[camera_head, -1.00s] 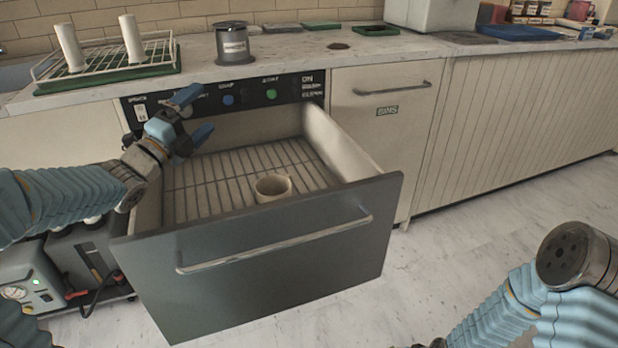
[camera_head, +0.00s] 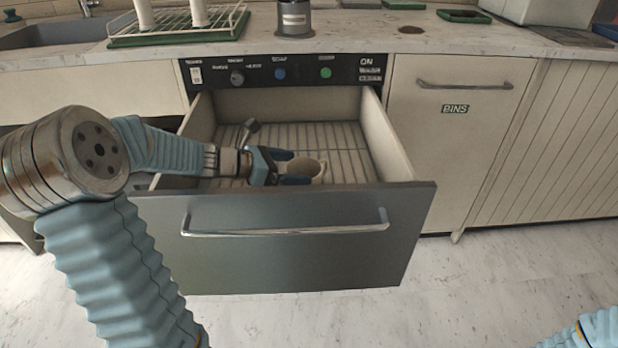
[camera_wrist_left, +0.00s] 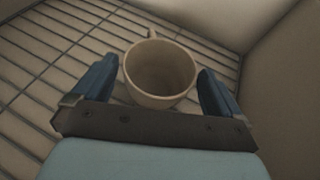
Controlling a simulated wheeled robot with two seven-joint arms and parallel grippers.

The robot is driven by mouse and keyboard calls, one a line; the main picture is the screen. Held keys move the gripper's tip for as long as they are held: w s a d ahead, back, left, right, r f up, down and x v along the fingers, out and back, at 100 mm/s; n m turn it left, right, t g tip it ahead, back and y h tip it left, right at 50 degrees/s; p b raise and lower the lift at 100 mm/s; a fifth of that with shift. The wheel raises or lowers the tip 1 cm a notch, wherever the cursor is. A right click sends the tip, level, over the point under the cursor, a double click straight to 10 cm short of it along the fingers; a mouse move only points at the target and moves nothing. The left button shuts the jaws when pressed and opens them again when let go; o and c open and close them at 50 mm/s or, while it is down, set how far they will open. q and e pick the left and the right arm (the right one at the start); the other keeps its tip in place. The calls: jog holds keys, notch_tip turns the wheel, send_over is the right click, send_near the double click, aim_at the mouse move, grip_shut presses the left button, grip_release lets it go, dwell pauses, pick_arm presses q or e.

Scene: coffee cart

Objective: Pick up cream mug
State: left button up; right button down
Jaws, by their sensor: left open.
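The cream mug (camera_head: 307,168) stands upright on the wire rack inside the open drawer. It also shows in the left wrist view (camera_wrist_left: 160,72), with its handle at the far side, slightly left. My left gripper (camera_head: 290,167) is down in the drawer, with its fingers on either side of the mug. In the left wrist view the gripper (camera_wrist_left: 157,88) is open, and narrow gaps appear between its blue fingers and the mug. The gripper partly hides the mug in the head view. My right gripper is not in view; only a piece of blue arm shows at the lower right.
The drawer (camera_head: 300,260) is pulled out, with raised side walls around the wire rack (camera_head: 340,140). A grey canister (camera_head: 294,18) and a dish rack (camera_head: 180,28) with white cups stand on the counter (camera_head: 370,35) above. A closed bins door (camera_head: 455,140) is at the right.

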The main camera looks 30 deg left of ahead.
aim_at(319, 169)
pick_arm(q)
jog(key=x, duration=0.4)
jog(key=shift+d, duration=0.1)
jog(key=c, duration=0.9)
jog(key=shift+r, duration=0.15)
